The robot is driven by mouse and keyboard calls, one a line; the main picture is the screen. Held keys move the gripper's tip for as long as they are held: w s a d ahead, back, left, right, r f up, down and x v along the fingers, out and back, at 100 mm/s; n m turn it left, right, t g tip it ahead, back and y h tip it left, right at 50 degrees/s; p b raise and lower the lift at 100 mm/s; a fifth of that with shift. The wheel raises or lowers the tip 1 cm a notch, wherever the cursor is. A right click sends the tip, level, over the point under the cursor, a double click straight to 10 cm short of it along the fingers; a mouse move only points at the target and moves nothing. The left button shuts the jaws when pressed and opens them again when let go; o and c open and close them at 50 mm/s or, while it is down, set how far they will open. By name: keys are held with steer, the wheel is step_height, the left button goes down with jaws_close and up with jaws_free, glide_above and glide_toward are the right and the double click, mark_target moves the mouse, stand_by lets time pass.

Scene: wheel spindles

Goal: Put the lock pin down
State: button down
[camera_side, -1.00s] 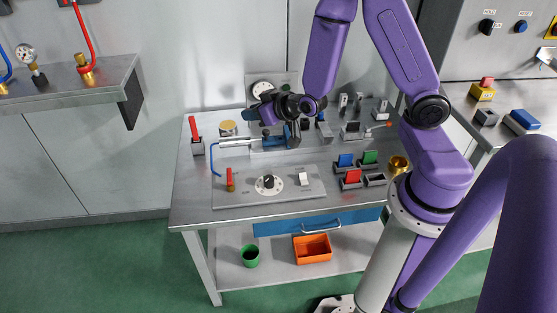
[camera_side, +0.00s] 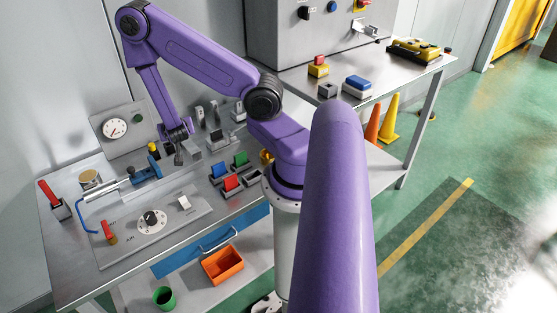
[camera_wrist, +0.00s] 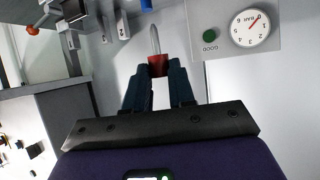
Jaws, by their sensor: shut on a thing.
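In the wrist view my gripper (camera_wrist: 158,78) is shut on the lock pin (camera_wrist: 157,62). The pin's red part sits between the dark fingertips, and its thin grey shaft sticks out beyond them. In the side view my gripper (camera_side: 179,157) hangs at the back of the steel bench (camera_side: 75,275), right of the round gauge (camera_side: 115,128) and behind the coloured blocks. The pin is too small to make out there, and I cannot tell its height above the bench.
A blue fixture with a silver cylinder (camera_side: 130,184) lies left of my gripper. A dial panel (camera_side: 152,221) fills the bench front.

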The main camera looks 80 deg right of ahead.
steer(key=s+d+f+m+g+h, duration=0.1)
steer(key=s+d+f+m+g, duration=0.1)
steer(key=s+d+m+g, duration=0.45)
steer(key=s+d+f+m+g, duration=0.2)
steer(key=s+d+m+g, duration=0.1)
steer(key=s, duration=0.6)
steer(key=s+a+f+m+g+y, duration=0.2)
steer(key=s+m+g+y, duration=0.45)
steer(key=s, duration=0.95)
steer(key=shift+m+h, duration=0.7)
steer(key=shift+h, duration=0.25)
steer(key=shift+w+d+f, duration=0.1)
steer(key=shift+d+f, duration=0.05)
steer(key=shift+f, duration=1.75)
steer(key=shift+d+f, duration=0.15)
steer(key=shift+f, duration=1.7)
steer(key=shift+f, duration=0.1)
steer(key=c, duration=1)
jaws_free()
steer(key=shift+o, duration=0.2)
